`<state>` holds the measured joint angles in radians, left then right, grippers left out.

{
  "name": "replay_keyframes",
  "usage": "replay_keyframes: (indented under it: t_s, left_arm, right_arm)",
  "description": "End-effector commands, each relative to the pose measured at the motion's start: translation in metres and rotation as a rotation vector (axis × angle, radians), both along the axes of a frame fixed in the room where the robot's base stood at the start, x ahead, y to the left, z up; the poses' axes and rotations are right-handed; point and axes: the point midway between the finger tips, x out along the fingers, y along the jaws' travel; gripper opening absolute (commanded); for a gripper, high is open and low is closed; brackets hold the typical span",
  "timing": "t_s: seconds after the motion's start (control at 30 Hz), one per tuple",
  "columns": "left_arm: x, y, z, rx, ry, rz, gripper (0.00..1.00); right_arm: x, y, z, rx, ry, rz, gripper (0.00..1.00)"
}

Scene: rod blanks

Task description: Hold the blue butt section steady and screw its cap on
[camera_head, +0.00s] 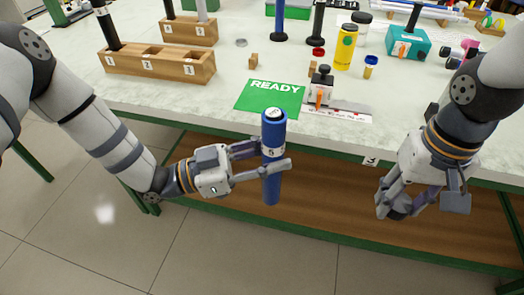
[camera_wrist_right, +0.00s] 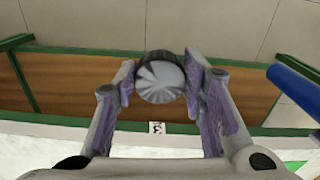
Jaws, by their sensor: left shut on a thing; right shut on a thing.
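The blue butt section (camera_head: 272,186) stands upright in front of the table's edge, with a numbered white label and an open-looking pale top end. My left gripper (camera_head: 262,162) is shut around its middle. My right gripper (camera_head: 412,207) is shut on the cap, well to the right of the section and apart from it. In the right wrist view the cap (camera_wrist_right: 160,82) is a round, dark-sided piece with a grey ridged face, between the two fingers (camera_wrist_right: 158,92). The blue section also shows at that view's right edge (camera_wrist_right: 296,88).
A green READY mat (camera_head: 270,97) lies at the table's front edge, beside a small white-and-black device (camera_head: 321,88). Wooden numbered racks (camera_head: 160,66) stand at the left. Jars, a teal box (camera_head: 407,43) and other parts stand behind. The space between my grippers is clear.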

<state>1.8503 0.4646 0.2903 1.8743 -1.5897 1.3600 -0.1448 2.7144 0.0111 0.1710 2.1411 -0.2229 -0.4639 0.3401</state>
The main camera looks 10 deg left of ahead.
Motion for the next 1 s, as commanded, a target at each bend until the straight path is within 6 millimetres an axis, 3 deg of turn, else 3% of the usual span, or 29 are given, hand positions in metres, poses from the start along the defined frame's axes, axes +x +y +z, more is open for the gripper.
replay_keyframes:
  t_s: [0.2,0.37,0.7,0.83,1.0]
  left_arm:
    - [0.000,0.000,0.000,-0.001,-0.001,0.002,0.00]
    - [0.000,0.001,0.001,-0.001,-0.001,0.003,0.00]
    - [0.000,0.001,0.001,-0.001,-0.002,0.003,0.00]
    - [0.000,0.001,0.001,-0.001,-0.002,0.003,0.00]
    - [0.000,0.001,0.001,-0.001,-0.002,0.003,0.00]
  right_arm:
    - [0.004,0.004,0.002,0.000,-0.001,0.023,0.27]
    - [0.029,0.037,0.021,0.002,-0.007,0.193,0.27]
    - [0.072,0.136,0.104,0.001,-0.010,0.662,0.27]
    - [0.074,0.169,0.143,-0.001,-0.010,0.809,0.27]
    - [0.060,0.203,0.179,-0.003,-0.008,0.943,0.27]
